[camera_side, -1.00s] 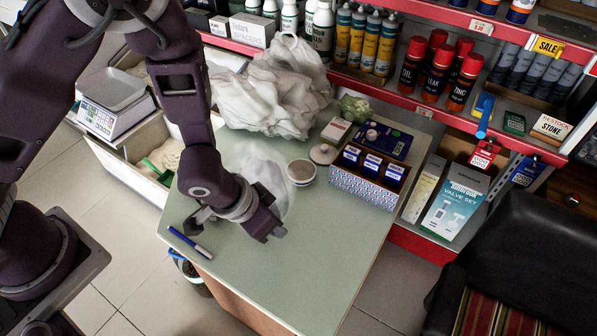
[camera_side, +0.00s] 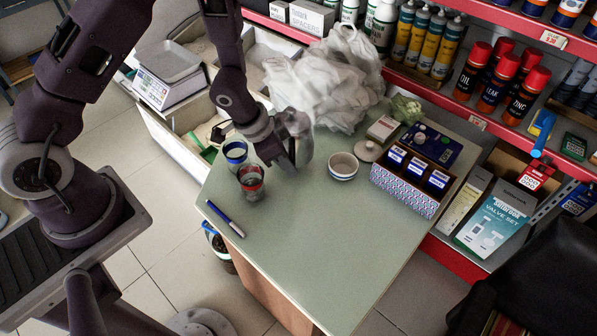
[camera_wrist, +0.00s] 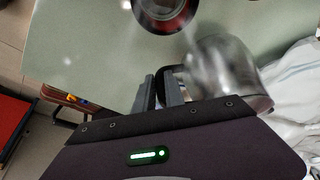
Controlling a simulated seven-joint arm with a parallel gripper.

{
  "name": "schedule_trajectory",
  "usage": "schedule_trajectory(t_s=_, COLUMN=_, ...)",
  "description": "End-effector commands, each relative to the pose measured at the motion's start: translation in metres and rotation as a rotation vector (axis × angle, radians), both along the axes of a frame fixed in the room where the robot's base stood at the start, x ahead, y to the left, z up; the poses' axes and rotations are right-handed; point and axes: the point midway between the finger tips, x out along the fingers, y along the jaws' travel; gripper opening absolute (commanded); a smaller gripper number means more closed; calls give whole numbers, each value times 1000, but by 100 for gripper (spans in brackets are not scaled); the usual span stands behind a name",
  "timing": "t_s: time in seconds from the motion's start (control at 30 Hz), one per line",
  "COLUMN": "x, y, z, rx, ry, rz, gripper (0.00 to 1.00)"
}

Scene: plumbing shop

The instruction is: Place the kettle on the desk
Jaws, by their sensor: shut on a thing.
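The kettle (camera_wrist: 225,70) is a silver, shiny body with a dark base and dark handle in the wrist view. My gripper (camera_wrist: 160,88) is shut on its dark handle, with the body to the right of the fingers. In the side view the kettle (camera_side: 304,148) shows as a grey rounded shape, partly hidden by my gripper (camera_side: 286,158). It is over or on the upper left part of the green desk (camera_side: 310,235). I cannot tell if its base touches the desk.
A blue-rimmed glass (camera_side: 236,154) and red cup (camera_side: 251,182) stand left of my gripper. A striped bowl (camera_side: 343,166) and box of blue-labelled items (camera_side: 405,188) stand right, a white plastic bag (camera_side: 325,80) behind. A pen (camera_side: 225,218) lies in front; the desk's front middle is clear.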

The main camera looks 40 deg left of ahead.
Motion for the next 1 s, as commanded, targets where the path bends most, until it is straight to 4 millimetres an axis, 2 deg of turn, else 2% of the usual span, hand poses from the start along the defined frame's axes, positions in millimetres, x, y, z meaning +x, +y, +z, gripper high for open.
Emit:
schedule_trajectory(t_s=0.1, x=-1, y=0, z=-24, rx=3, ry=3, rz=-3, gripper=0)
schedule_trajectory(t_s=0.23, x=0, y=0, z=-42, rx=0, ry=0, rz=-1, gripper=0)
schedule_trajectory(t_s=0.57, x=0, y=0, z=-46, rx=-1, ry=-2, rz=0, gripper=0)
schedule_trajectory(t_s=0.6, x=0, y=0, z=-47, rx=0, ry=-1, rz=0, gripper=16)
schedule_trajectory(t_s=0.7, x=0, y=0, z=-46, rx=0, ry=-1, rz=0, gripper=36)
schedule_trajectory(t_s=1.0, x=0, y=0, z=-46, rx=-1, ry=-1, rz=1, gripper=36)
